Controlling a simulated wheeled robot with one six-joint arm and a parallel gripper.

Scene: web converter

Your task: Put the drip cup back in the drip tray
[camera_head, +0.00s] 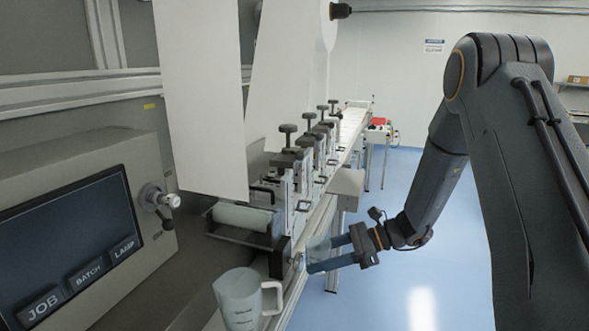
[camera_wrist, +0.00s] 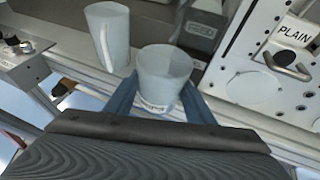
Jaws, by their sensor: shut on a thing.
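My gripper (camera_head: 318,255) is shut on a translucent pale cup (camera_head: 317,243), beside the front edge of the machine. In the wrist view the cup (camera_wrist: 165,72) stands between the two blue fingers (camera_wrist: 160,98), open end up, with a small label low on its side. I take it to be the drip cup. A second translucent vessel, a jug with a handle (camera_head: 240,300), stands at the bottom of the head view; the wrist view shows it (camera_wrist: 112,38) behind and left of the held cup. I cannot pick out the drip tray for certain.
A control panel with a screen (camera_head: 70,245) is at the left. A white roller (camera_head: 243,216) and a row of black-knobbed stations (camera_head: 305,165) line the machine. A plate marked PLAIN (camera_wrist: 297,32) is right of the cup. Blue floor (camera_head: 415,280) is clear.

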